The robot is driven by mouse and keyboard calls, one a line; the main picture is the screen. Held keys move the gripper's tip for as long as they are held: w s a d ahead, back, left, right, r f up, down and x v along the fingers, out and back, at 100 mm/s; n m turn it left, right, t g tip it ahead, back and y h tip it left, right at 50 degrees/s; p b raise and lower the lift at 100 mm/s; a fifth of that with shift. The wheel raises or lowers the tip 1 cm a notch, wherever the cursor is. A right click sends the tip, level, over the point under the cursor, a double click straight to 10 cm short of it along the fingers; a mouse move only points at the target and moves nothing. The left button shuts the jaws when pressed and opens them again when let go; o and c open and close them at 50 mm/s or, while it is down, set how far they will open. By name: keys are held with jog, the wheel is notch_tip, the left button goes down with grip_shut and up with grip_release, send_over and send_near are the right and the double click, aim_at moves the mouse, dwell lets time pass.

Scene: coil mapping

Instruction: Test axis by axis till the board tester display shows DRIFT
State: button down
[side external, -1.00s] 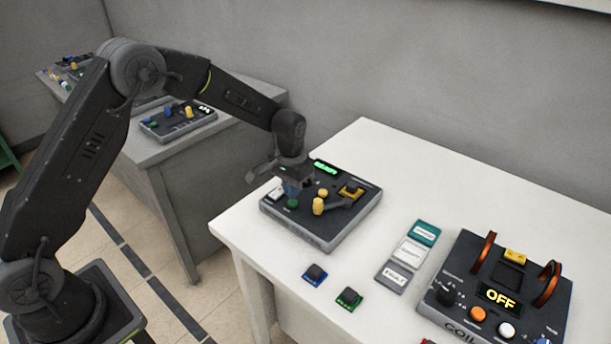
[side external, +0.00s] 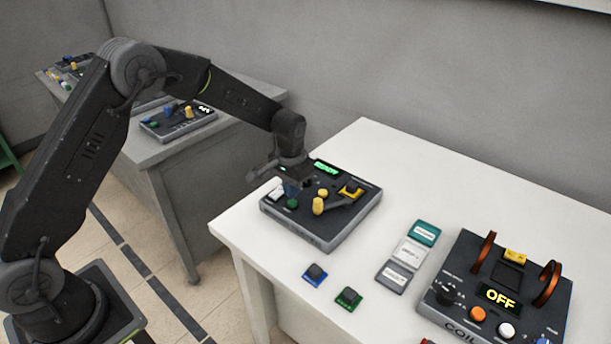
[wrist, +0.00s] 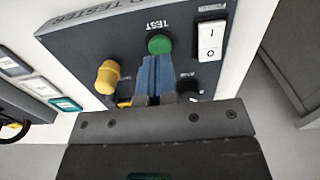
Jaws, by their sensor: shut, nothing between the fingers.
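The board tester (side external: 345,220) is a dark box near the left corner of the white table. Its small display (side external: 326,168) is lit with green text that looks like READY. In the wrist view are its green TEST button (wrist: 159,44), white rocker switch (wrist: 211,40) marked I and O, and yellow knob (wrist: 107,77). My gripper (wrist: 153,62) has its blue fingers shut and empty, their tips over the panel beside the green button. I cannot tell if they touch the panel. In the side view my gripper (side external: 291,189) hides part of the tester's left side.
A coil device (side external: 455,265) with copper rings and a display reading OFF stands at the right. Between lie labelled cards, teal (side external: 425,232), white (side external: 411,252) and grey (side external: 397,276), plus blue (side external: 315,275) and green (side external: 348,299) blocks with dark tops. A grey bench stands behind.

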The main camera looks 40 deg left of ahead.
jog(key=shift+f, duration=0.2)
jog(key=shift+f, duration=0.35)
jog(key=shift+f, duration=0.35)
jog(key=shift+f, duration=0.35)
dwell(0.3)
jog(key=shift+r, duration=3.15)
